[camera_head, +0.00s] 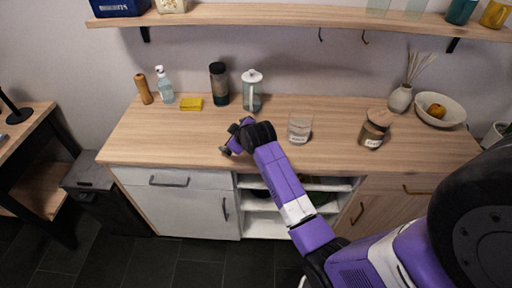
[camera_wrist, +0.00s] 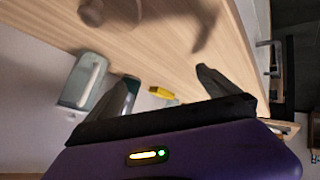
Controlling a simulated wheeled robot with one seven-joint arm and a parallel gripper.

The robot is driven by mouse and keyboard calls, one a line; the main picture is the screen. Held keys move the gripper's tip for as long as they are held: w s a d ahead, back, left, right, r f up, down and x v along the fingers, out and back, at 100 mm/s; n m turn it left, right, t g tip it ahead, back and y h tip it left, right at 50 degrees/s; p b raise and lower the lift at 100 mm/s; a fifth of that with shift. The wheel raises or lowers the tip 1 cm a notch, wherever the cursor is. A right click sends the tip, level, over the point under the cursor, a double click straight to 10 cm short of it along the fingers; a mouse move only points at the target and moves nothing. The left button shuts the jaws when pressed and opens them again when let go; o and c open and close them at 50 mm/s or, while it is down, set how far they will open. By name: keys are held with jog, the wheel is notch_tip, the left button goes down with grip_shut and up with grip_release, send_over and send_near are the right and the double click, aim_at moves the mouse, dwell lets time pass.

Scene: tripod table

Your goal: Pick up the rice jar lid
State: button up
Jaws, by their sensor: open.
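A glass jar (camera_head: 372,135) with a pale label and dark contents stands on the right half of the counter. A round light-wood lid (camera_head: 380,117) sits on its top and looks slightly tilted. A clear glass jar (camera_head: 299,127) with a small label stands left of it, and I see no lid on it. The labels are too small to read. My gripper (camera_head: 232,140) is open and empty over the counter, left of both jars. In the wrist view the fingers of my gripper (camera_wrist: 166,76) are apart with nothing between them. I cannot identify the wooden lid there.
Behind my gripper stand a lidded glass canister (camera_head: 252,92), a dark tumbler (camera_head: 219,84), a yellow sponge (camera_head: 191,104), a soap bottle (camera_head: 164,85) and a wooden mill (camera_head: 144,89). A vase (camera_head: 400,98) and a bowl (camera_head: 452,114) are at right. The counter's front left is clear.

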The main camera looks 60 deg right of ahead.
jog(key=d, duration=0.1)
jog(key=d+r, duration=0.1)
jog(key=d, duration=0.1)
jog(key=shift+w+r+g, duration=0.25)
jog(key=shift+w+g, duration=0.1)
jog(key=shift+g, duration=0.05)
jog(key=s+d+n+g+y, duration=0.2)
jog(key=shift+s+d+f+g, duration=0.1)
jog(key=shift+d+f+g, duration=0.25)
jog(key=shift+g, duration=0.05)
jog(key=s+r+n+g+y, duration=0.1)
jog(key=s, duration=0.1)
jog(key=s+r+n+g+y, duration=0.2)
jog(key=s+g, duration=0.1)
jog(key=shift+s+d+y, duration=0.1)
jog(key=shift+s+y, duration=0.2)
jog(key=shift+s, duration=0.05)
jog(key=shift+s+r, duration=0.15)
jog(key=shift+s, duration=0.3)
jog(key=shift+s+a+f+p, duration=0.15)
jog(key=shift+f+p, duration=0.4)
jog(key=shift+f, duration=1.4)
jog(key=shift+s+a+f+p, duration=0.15)
jog(key=shift+f+p, duration=0.35)
jog(key=shift+f, duration=1.4)
jog(key=c, duration=1.3)
jog(key=shift+o, duration=0.2)
jog(key=shift+r, duration=0.1)
